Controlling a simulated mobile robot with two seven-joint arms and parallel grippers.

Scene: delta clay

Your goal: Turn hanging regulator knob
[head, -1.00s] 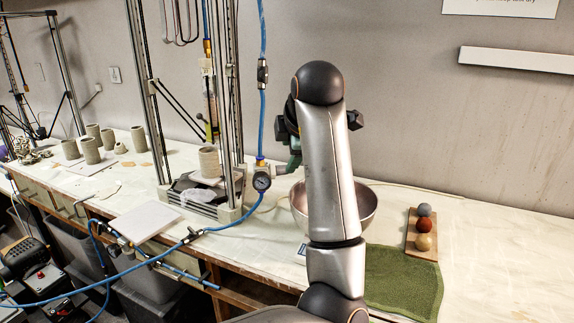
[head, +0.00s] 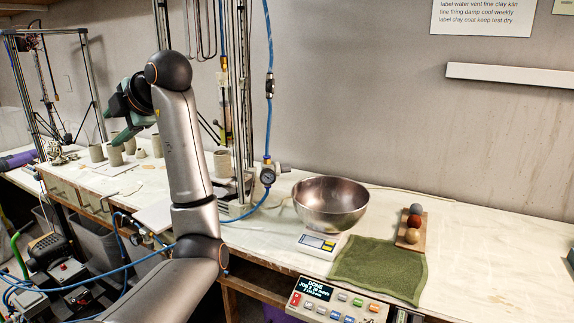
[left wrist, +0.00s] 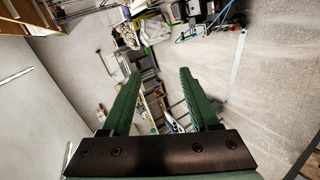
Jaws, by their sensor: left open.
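The hanging regulator (head: 267,175) is a small unit with a round dial gauge, hanging in the blue hose above the table, left of the steel bowl. Its pale knob (head: 284,169) sticks out to the right and is uncovered. My left gripper (head: 122,137) has green fingers and is well to the left of the regulator, apart from it, in front of the clay cups. The left wrist view shows its two fingers (left wrist: 160,74) spread with nothing between them. The regulator cannot be made out in that view. My right gripper is not in view.
A steel bowl (head: 331,203), a white scale (head: 320,245), a green towel (head: 380,268) and a board with three balls (head: 411,241) are on the table. A metal frame (head: 245,100) stands left of the hose. A control panel (head: 335,302) is at the front.

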